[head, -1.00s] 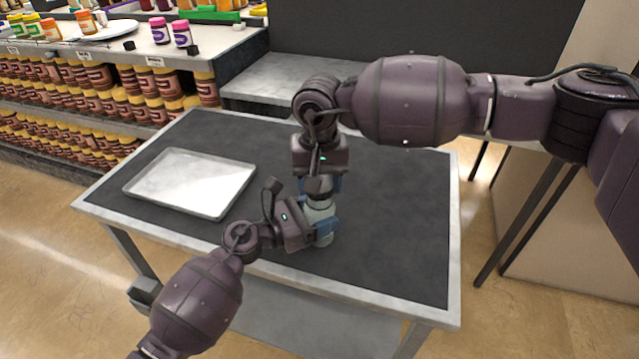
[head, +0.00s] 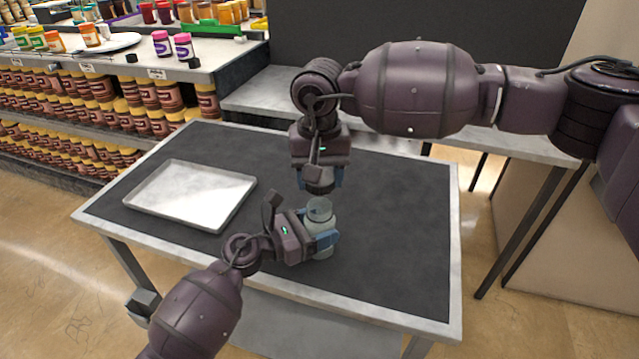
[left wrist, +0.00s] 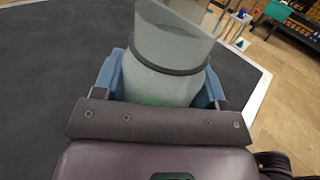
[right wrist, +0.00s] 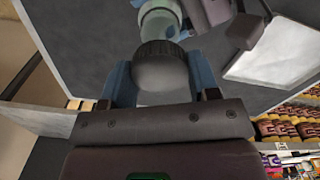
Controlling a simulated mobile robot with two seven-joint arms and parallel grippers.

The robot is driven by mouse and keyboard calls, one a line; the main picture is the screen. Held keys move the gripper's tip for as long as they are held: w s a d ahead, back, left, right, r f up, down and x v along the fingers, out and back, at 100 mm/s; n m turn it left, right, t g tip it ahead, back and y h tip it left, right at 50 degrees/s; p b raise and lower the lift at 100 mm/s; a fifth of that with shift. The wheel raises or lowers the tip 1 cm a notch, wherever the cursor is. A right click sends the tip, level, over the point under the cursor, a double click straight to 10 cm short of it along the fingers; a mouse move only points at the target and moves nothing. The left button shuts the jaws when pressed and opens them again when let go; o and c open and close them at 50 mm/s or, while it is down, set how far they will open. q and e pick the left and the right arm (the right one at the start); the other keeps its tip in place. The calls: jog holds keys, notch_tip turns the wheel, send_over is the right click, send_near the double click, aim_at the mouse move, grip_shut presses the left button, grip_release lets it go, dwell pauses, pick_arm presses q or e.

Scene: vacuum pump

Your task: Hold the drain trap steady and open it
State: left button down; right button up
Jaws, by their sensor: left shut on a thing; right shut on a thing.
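The drain trap's clear, pale container (head: 319,216) stands upright near the table's front middle, its top open. My left gripper (head: 321,241) is shut around its body; in the left wrist view the container (left wrist: 165,65) sits between both blue fingers, with a dark ring below its rim. My right gripper (head: 321,180) is above, pointing down, shut on the dark round cap (head: 318,184). In the right wrist view the cap (right wrist: 162,66) is between the fingers, with the container (right wrist: 160,20) beyond it. A gap shows between cap and container. The container's lower part is partly hidden by my left fingers.
A shallow metal tray (head: 150,207) lies on the left of the dark-topped table (head: 400,250). The table's right side is clear. Shelves of jars (head: 100,105) stand behind on the left, and a grey counter (head: 265,95) is behind the table.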

pick_arm(q)
jog(key=shift+c, duration=0.5)
grip_release()
jog(key=shift+a, duration=0.1)
